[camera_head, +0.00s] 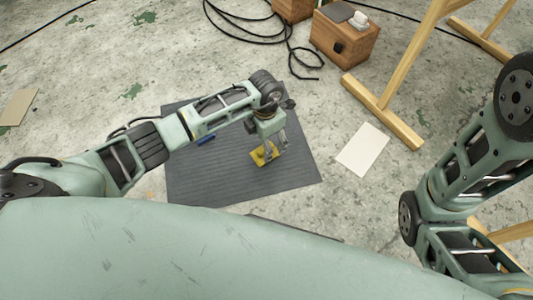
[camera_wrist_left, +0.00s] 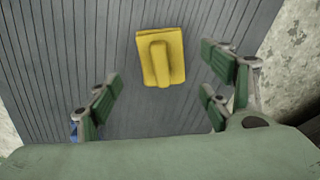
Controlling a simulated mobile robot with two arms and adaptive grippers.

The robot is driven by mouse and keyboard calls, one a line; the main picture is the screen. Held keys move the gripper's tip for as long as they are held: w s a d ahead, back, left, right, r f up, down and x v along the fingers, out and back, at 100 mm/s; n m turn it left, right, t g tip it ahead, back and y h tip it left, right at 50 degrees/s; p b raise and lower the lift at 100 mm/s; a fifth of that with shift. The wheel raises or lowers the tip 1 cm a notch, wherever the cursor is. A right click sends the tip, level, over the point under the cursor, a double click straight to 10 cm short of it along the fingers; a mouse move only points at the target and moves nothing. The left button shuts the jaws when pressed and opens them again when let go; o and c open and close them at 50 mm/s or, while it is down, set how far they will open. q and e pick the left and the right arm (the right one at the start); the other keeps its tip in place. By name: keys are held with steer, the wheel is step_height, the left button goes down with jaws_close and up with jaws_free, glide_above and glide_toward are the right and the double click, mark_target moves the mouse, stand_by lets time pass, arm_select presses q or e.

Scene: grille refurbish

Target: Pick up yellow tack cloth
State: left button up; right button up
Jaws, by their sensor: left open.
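The yellow tack cloth (camera_head: 264,153) lies folded on a dark grey ribbed mat (camera_head: 210,178) on the floor. In the left wrist view the cloth (camera_wrist_left: 161,57) is a small folded pad with a raised fold down its middle. My left gripper (camera_head: 272,146) is above the mat, right over the cloth, and partly covers it in the head view. In the left wrist view my left gripper (camera_wrist_left: 165,105) has its fingers spread wide, with the cloth beyond the fingertips and nothing between them. My right gripper is out of view; only my right arm shows at the right edge.
A blue item (camera_head: 206,140) lies on the mat left of the cloth. A cream sheet (camera_head: 362,149) lies on the floor to the right. A wooden box (camera_head: 344,42), black cable (camera_head: 262,38) and wooden trestle legs (camera_head: 385,115) stand or lie behind and to the right.

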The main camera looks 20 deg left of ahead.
mark_target(257, 154)
arm_select(q)
step_height(257, 154, down, 6)
steer(key=b, duration=0.5)
steer(key=shift+r, duration=0.2)
steer(key=c, duration=1.2)
steer(key=shift+r, duration=0.1)
